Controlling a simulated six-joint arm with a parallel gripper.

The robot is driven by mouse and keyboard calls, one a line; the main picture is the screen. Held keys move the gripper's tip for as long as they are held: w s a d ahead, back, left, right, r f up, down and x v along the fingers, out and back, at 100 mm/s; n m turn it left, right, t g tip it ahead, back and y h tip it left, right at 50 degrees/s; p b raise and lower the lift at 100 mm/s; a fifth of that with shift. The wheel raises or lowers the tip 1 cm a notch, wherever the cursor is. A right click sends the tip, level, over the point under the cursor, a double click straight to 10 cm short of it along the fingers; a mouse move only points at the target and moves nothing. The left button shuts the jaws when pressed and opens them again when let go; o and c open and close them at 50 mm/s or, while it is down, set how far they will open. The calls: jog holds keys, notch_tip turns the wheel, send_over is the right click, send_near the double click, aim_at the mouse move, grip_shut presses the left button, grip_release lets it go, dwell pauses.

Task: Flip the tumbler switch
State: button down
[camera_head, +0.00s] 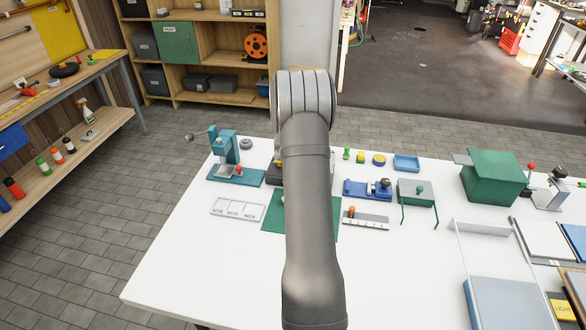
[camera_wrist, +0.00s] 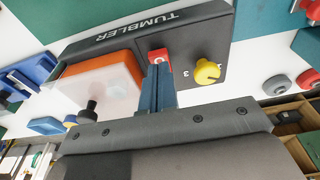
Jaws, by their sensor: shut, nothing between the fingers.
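The tumbler switch box (camera_wrist: 185,30), dark grey and lettered "TUMBLER", fills the upper middle of the wrist view. A small red piece (camera_wrist: 158,55) with a white mark sits on its face, left of a yellow knob (camera_wrist: 207,71). An orange and whitish translucent block (camera_wrist: 100,82) is at the box's left part. My gripper (camera_wrist: 156,72) is shut and empty, its blue fingers together with the tips right at the red piece; I cannot tell whether they touch. In the head view my arm hides the gripper and most of the box (camera_head: 273,176).
On the white table (camera_head: 185,275), a teal press (camera_head: 226,150) stands left of the box. A blue fixture (camera_head: 360,188) and a green-topped stand (camera_head: 416,190) are to the right. A green mat (camera_head: 271,222) lies in front. The table's front left is clear.

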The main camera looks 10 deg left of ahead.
jog(key=shift+f, duration=0.65)
jog(key=shift+r, duration=3.55)
jog(key=shift+f, duration=3.5)
jog(key=shift+r, duration=0.15)
